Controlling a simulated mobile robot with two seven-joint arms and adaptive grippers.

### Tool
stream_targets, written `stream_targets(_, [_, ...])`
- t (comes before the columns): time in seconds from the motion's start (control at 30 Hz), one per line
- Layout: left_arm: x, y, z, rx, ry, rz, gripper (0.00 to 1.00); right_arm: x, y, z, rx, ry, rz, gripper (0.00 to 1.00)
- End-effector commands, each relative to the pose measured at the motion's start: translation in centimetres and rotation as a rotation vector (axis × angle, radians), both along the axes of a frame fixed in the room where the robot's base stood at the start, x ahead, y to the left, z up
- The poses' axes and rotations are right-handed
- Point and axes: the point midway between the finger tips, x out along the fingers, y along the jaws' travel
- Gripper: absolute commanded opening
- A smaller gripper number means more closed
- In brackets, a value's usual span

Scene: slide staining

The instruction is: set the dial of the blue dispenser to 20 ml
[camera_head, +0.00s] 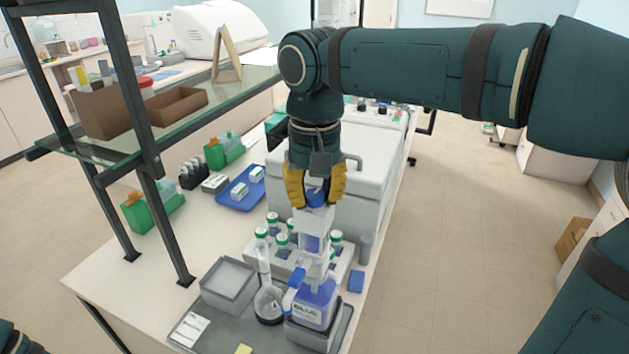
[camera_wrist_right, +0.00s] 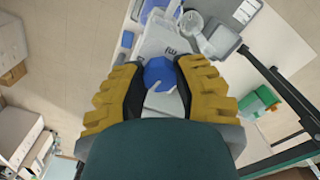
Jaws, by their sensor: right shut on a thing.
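The blue dispenser (camera_head: 313,304) stands upright at the front of the bench, with a blue-labelled bottle below and a white body above. Its blue dial (camera_head: 316,197) is at the top; it also shows in the right wrist view (camera_wrist_right: 160,73). My right gripper (camera_head: 316,203) comes down from above, its yellow fingers on both sides of the dial and shut on it; the same fingers show in the right wrist view (camera_wrist_right: 158,85). The number set on the dial cannot be read. My left gripper is not seen; only a dark bit of arm shows at the bottom left corner.
A glass flask (camera_head: 269,303) stands close left of the dispenser, beside a grey tub (camera_head: 229,285). Green-capped bottles (camera_head: 272,220) stand in a rack behind it. A glass shelf on black posts (camera_head: 165,210) rises at left. A blue tray (camera_head: 240,186) lies farther back.

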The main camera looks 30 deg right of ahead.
Motion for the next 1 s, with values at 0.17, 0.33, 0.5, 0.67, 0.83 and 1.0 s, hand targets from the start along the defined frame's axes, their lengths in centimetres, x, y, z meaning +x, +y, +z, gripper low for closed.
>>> stream_targets(0.17, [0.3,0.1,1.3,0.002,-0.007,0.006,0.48,0.0,0.0,0.2,-0.001,0.002,0.169,0.0])
stream_targets(0.33, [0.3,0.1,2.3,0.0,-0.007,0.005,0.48,0.0,0.0,0.2,-0.001,0.002,0.33,0.0])
stream_targets(0.5, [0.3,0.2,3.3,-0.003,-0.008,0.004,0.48,0.0,0.0,0.1,-0.001,0.002,0.491,0.0])
stream_targets(0.67, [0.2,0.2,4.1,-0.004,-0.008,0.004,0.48,0.0,0.0,0.1,0.0,0.002,0.632,0.0])
stream_targets(0.83, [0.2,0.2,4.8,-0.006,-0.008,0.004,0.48,0.0,0.0,0.1,0.0,0.002,0.759,0.0])
stream_targets(1.0, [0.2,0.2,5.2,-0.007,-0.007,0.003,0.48,0.0,0.0,0.0,0.001,0.002,0.853,0.0])
